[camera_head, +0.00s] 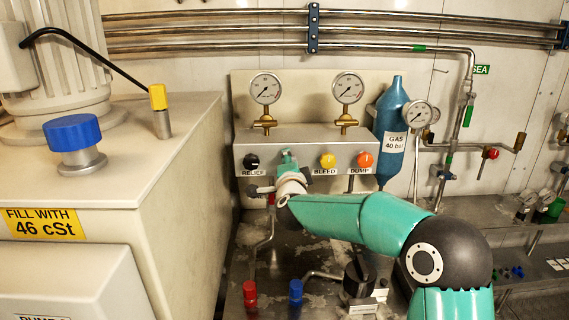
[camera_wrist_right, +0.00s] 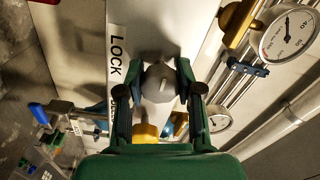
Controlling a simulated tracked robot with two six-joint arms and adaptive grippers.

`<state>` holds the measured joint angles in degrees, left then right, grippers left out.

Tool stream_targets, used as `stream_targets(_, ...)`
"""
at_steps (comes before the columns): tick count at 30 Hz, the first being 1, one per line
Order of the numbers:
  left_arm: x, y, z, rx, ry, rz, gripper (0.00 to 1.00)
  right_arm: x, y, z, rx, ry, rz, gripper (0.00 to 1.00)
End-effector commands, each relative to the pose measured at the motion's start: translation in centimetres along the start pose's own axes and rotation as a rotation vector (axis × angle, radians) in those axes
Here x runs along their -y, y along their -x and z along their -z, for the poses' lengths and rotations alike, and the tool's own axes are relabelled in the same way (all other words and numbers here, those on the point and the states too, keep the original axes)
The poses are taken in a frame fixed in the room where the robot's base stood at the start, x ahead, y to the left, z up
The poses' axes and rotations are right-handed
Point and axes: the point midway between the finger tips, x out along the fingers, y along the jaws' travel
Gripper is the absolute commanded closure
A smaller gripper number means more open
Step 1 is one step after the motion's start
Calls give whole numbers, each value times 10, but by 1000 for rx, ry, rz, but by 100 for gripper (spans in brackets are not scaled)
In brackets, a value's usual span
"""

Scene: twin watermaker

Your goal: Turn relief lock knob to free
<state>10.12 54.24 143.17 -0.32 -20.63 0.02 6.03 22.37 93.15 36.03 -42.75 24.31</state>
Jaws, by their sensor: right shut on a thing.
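The grey relief lock knob (camera_wrist_right: 161,84) is in the middle of the right wrist view, beside the LOCK label (camera_wrist_right: 117,62). A pale raised ridge or pointer shows on its face; I cannot tell which setting it marks. My right gripper (camera_wrist_right: 164,76) has its fingers on both sides of the knob and is shut on it. In the head view my right gripper (camera_head: 288,163) is at the panel (camera_head: 310,136), between the black RELIEF knob (camera_head: 251,161) and the yellow BLEED knob (camera_head: 327,160). There the gripper and wrist hide the lock knob. My left gripper is not in view.
An orange DUMP knob (camera_head: 365,159) is right of BLEED. Two gauges (camera_head: 266,88) stand above the panel, with a blue gas bottle (camera_head: 390,130) at its right. Red (camera_head: 250,293) and blue (camera_head: 296,291) handles are below. A large cream cabinet (camera_head: 175,190) stands at the left.

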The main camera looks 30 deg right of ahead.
Motion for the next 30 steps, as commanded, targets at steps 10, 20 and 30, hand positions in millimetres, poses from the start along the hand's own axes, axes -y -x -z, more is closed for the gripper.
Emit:
stream_targets(10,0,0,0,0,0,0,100,3,0,0,1,5,6,100)
stream_targets(20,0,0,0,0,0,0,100,1,0,0,0,3,2,39)
stream_targets(30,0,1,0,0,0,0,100,1,12,0,0,2,1,39)
